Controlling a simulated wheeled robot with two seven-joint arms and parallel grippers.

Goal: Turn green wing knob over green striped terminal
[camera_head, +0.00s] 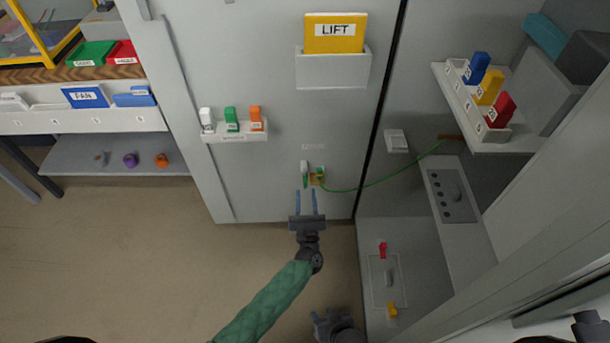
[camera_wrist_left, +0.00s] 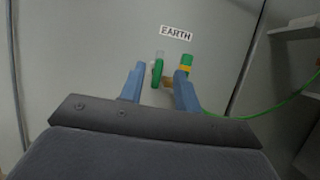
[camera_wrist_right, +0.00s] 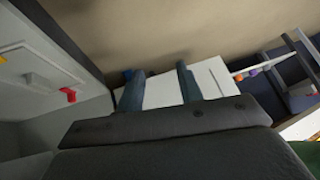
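On the grey panel below the EARTH label (camera_wrist_left: 176,33) is a small brass-coloured fitting (camera_head: 316,181). A green upright piece, seemingly the green wing knob (camera_wrist_left: 157,72), stands at its left. A green piece with a yellow band, seemingly the striped terminal (camera_wrist_left: 186,66), is at its right, where the green wire (camera_head: 350,190) ends. My left gripper (camera_head: 307,192) is open, pointing at the fitting from below. In the left wrist view the knob shows between its fingers, and the right finger overlaps the terminal's lower part. Contact cannot be told. My right gripper (camera_wrist_right: 160,77) is open and empty, low over the floor.
A shelf (camera_head: 236,136) with white, green and orange blocks is on the panel, left of the fitting. A yellow LIFT card (camera_head: 335,33) sits in a holder above. The right wall carries a rack (camera_head: 474,108) of coloured blocks. Floor at lower left is clear.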

